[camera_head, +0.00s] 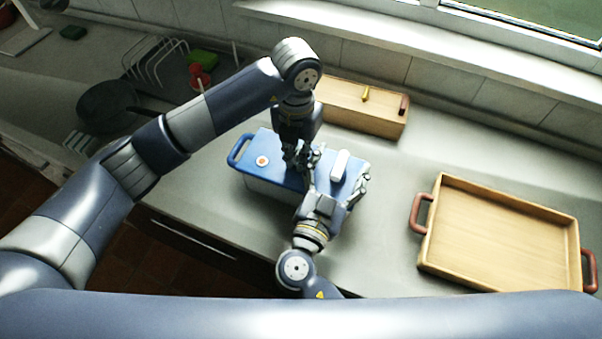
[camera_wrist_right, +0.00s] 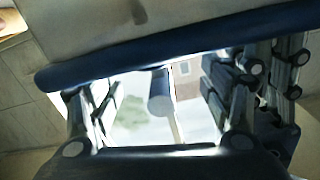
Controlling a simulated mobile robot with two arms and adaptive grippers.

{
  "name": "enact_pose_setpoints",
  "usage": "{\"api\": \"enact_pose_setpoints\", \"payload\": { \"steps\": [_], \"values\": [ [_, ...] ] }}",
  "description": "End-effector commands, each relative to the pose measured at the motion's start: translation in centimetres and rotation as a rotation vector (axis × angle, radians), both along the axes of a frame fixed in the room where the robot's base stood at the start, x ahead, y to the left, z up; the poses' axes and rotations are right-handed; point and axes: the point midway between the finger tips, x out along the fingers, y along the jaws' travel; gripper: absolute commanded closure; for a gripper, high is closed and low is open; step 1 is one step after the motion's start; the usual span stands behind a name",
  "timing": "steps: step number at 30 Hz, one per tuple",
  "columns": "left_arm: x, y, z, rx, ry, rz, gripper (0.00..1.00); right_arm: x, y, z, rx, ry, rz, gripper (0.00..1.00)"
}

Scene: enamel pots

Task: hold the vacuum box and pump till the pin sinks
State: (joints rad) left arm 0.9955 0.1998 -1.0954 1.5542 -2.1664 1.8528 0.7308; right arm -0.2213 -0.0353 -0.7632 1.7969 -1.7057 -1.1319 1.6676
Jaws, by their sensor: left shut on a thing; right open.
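The vacuum box (camera_head: 238,164) stands on the counter, with a blue lid, a pale body and a blue loop handle at its left end. A small round white-and-red pin (camera_head: 262,160) shows on the lid's left part. A white pump knob (camera_head: 340,164) stands on the lid's right part. My left gripper (camera_head: 301,163) comes down from above and is shut on the box near the lid's middle; its fingertips are partly hidden. My right gripper (camera_head: 337,184) is open at the near side, its fingers spread toward the knob. The right wrist view shows the lid's blue edge (camera_wrist_right: 150,60) beyond its fingers.
A wooden tray (camera_head: 500,235) with red-brown handles lies to the right. A wooden box (camera_head: 355,108) stands behind against the tiled wall. A dark pan (camera_head: 105,105) and a white rack (camera_head: 155,60) are at the left. Bare counter separates the vacuum box and tray.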

Motion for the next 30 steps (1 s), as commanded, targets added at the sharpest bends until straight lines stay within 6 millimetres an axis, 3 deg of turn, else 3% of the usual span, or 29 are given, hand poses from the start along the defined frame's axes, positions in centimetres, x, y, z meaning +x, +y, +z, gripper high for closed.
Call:
{"api": "enact_pose_setpoints", "payload": {
  "steps": [15, 30],
  "values": [
    [0.0, 0.0, 0.1, -0.001, -0.001, 0.000, 1.00, -0.1, 0.1, 0.1, 0.001, -0.001, 0.001, 0.28],
    [0.0, 0.0, 0.1, -0.001, -0.001, 0.000, 1.00, -3.7, 1.6, 0.1, 0.000, 0.001, 0.002, 0.28]
  ]
}}
